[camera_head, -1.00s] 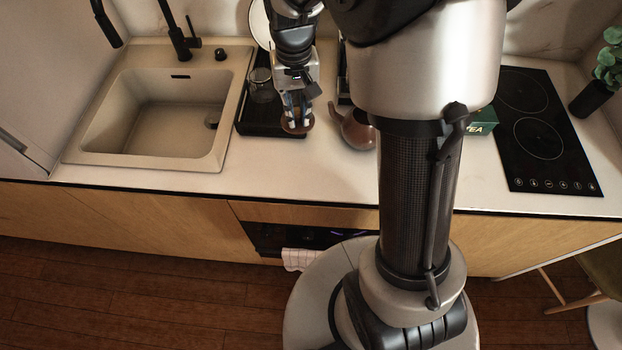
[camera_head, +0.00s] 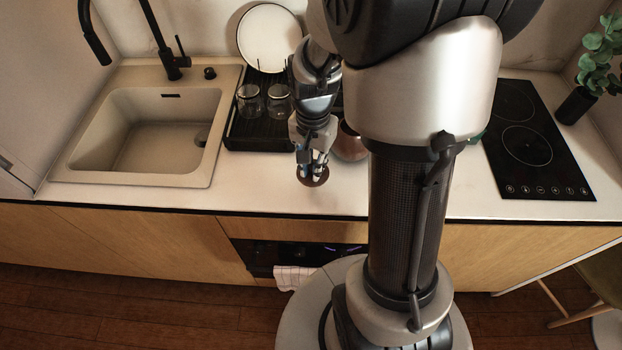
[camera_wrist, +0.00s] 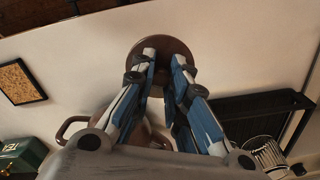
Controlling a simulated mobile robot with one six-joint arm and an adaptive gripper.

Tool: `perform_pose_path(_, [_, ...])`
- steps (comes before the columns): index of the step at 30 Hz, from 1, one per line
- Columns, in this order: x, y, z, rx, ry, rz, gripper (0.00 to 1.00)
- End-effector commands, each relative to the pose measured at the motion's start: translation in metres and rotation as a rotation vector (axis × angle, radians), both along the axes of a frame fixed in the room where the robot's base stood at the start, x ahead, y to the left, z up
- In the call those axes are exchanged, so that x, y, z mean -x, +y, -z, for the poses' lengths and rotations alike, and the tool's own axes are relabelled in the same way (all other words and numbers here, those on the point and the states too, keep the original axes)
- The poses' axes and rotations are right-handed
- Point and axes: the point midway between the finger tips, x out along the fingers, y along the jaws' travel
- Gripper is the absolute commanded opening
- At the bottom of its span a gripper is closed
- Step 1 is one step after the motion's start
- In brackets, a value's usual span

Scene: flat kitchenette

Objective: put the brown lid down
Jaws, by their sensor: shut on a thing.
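The brown lid (camera_head: 313,177) is a small round disc at the tips of my gripper (camera_head: 314,172), over the white counter (camera_head: 250,190) between the drying rack and the front edge. The lid (camera_wrist: 162,50) also shows in the wrist view, with the blue and grey fingers of my gripper (camera_wrist: 164,58) closed on its middle. I cannot tell whether the lid touches the counter. A brown pot (camera_head: 350,146) stands just behind and to the right, partly hidden by my arm; in the wrist view the pot (camera_wrist: 155,138) lies under the fingers.
A black drying rack (camera_head: 262,132) with glasses (camera_head: 278,100) and a white plate (camera_head: 269,38) stands left of my gripper. The sink (camera_head: 150,140) is further left and the black cooktop (camera_head: 535,140) is at the right. The counter's front strip is clear.

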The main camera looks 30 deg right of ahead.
Motion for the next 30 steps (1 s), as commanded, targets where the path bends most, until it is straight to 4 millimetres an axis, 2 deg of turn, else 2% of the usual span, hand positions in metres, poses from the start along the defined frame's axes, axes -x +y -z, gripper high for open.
perform_pose_path(1, [0.001,0.0,0.01,-0.001,0.003,0.0,0.0])
perform_pose_path(8, [0.0,0.0,0.025,0.0,0.001,-0.001,0.0])
perform_pose_path(15, [0.0,0.0,0.06,-0.001,0.002,-0.001,0.0])
perform_pose_path(27, [0.0,0.0,0.064,0.0,0.0,-0.001,0.0])
perform_pose_path(28, [0.0,0.0,0.065,0.0,0.0,-0.001,0.15])
perform_pose_path(30, [0.0,0.0,0.064,0.0,0.0,-0.001,0.2])
